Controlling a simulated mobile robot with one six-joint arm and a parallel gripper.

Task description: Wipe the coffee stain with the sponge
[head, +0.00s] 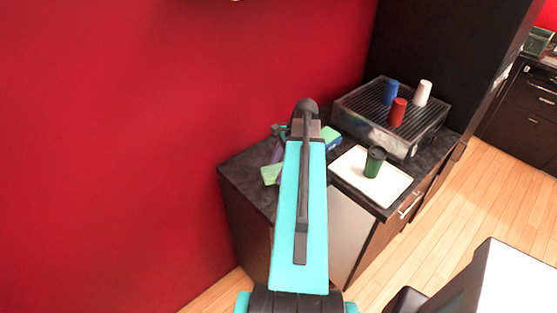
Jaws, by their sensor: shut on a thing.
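A blue and green block that looks like the sponge (331,138) shows on the dark counter (245,168), just right of my teal arm. My arm hides its left part. A light green flat thing (271,174) lies left of my arm; I cannot tell if it is a cloth or another sponge. No coffee stain shows; the part of the counter behind my arm is hidden. My gripper is hidden behind my arm, so what it holds does not show.
A purple bottle-like thing (277,153) stands partly behind my arm. A white tray (398,190) holds a dark green cup (375,162). Behind it, a grey rack (372,133) bears blue, red and white cups. A red wall (120,130) borders the counter; wooden floor is clear at right.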

